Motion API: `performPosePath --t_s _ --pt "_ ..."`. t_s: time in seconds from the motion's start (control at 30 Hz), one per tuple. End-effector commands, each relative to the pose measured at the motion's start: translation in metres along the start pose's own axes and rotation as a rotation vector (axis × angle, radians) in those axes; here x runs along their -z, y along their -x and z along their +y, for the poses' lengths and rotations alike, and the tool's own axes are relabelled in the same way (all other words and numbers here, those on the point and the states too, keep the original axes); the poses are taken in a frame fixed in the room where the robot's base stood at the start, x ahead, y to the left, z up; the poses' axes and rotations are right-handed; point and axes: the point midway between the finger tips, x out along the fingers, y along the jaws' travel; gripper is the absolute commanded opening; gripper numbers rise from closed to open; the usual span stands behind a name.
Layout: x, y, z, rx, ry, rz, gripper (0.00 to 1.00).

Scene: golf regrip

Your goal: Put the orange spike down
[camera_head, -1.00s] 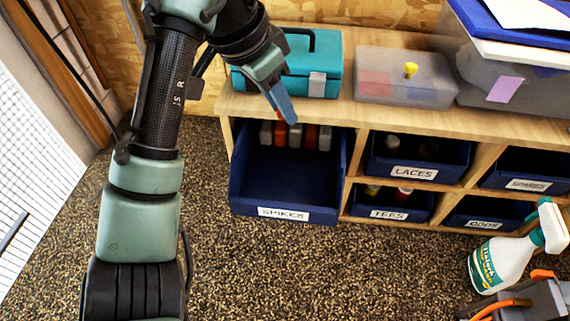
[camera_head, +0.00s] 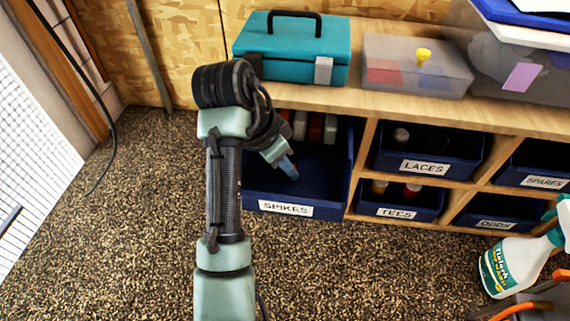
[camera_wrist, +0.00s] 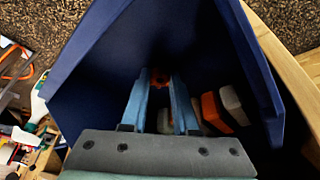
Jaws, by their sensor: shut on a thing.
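Whether the spike touches the bin floor cannot be told. The bin's dark walls (camera_wrist: 90,60) surround the fingers in the wrist view.
White and orange boxes (camera_wrist: 212,108) stand in a row at the bin's back, also in the head view (camera_head: 316,128). A wooden shelf (camera_head: 330,97) with a teal toolbox (camera_head: 290,55) is above. Bins for LACES (camera_head: 424,168) and TEES (camera_head: 396,212) are to the right.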

Motion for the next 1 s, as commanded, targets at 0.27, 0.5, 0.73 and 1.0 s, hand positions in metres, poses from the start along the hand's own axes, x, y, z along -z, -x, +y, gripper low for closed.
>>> performPosePath --t_s 0.27,0.5,0.73,1.0 --pt "0.000 -0.001 0.000 0.001 0.000 0.000 0.00" --pt "-0.001 -0.003 0.000 0.001 0.000 0.000 0.58" --pt "-0.001 -0.002 0.000 0.001 0.000 0.000 0.58" --pt "0.001 0.022 -0.002 0.006 -0.001 0.002 0.58"
